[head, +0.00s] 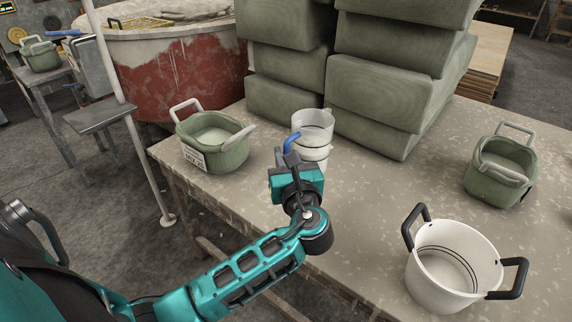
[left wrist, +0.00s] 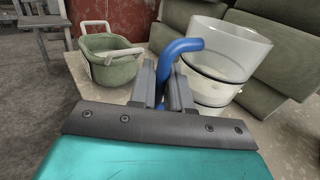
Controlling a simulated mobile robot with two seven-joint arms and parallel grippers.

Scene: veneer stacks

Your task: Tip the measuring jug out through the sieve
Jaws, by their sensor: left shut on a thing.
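The measuring jug (head: 313,126) is a translucent pale vessel with dark bands and a blue handle, on or just above the table in front of the grey-green blocks. It also shows in the left wrist view (left wrist: 235,48), roughly upright. My left gripper (head: 291,160) is shut on its blue handle (left wrist: 181,47), the fingers (left wrist: 163,80) on either side of it. The jug's contents and base are not clear. I cannot pick out a sieve for certain. A white tub (head: 453,268) with two black handles stands at the table's right front. My right gripper is not in view.
A green two-handled tub (head: 214,150) stands left of the jug, and another (head: 500,172) stands at the right. Tall stacks of grey-green blocks (head: 388,95) stand close behind the jug. The table (head: 385,190) is bare between the jug and the right-hand tubs.

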